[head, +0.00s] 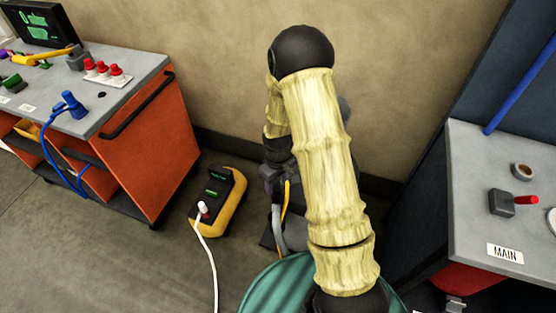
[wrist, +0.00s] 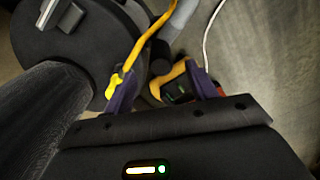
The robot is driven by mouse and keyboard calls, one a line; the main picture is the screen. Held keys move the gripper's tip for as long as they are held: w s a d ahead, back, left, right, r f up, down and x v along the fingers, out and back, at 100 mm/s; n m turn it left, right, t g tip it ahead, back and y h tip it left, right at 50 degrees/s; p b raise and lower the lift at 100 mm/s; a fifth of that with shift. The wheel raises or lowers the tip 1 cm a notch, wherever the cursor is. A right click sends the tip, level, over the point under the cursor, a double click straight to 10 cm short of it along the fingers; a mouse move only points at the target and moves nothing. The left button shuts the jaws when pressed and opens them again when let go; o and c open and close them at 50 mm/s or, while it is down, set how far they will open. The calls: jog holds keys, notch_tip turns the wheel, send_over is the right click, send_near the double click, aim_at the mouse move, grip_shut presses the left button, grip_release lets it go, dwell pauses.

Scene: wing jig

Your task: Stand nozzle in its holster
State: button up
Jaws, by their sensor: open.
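My gripper shows in the wrist view (wrist: 160,88), with two purple fingers apart and no object clearly held. A yellow hose (wrist: 139,38) runs down to a yellow end piece beside the left finger; I cannot tell whether they touch or whether this is the nozzle. In the head view my arm hides most of the gripper, and a yellow hose (head: 286,198) shows beside it. A blue fitting (head: 70,105) with a blue hose stands on the left bench. I cannot identify the holster with certainty.
A yellow and black unit (head: 230,203) with a white cable (head: 212,262) sits on the floor; it also shows beyond my fingers in the wrist view (wrist: 178,82). The orange bench (head: 150,150) stands left, a grey console (head: 480,190) right. Floor between bench and unit is clear.

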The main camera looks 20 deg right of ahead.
notch_tip(320, 180, up, 11)
jog(key=shift+r+b, duration=0.2)
jog(key=shift+b, duration=0.1)
dwell(0.9)
jog(key=s+r+m+t, duration=0.2)
jog(key=s+r+m, duration=0.3)
jog(key=s+r, duration=0.4)
jog(key=s, duration=0.4)
jog(key=shift+s+r+m+t+p, duration=0.15)
jog(key=shift+s+m+t+p, duration=0.15)
jog(key=shift+s+m, duration=0.1)
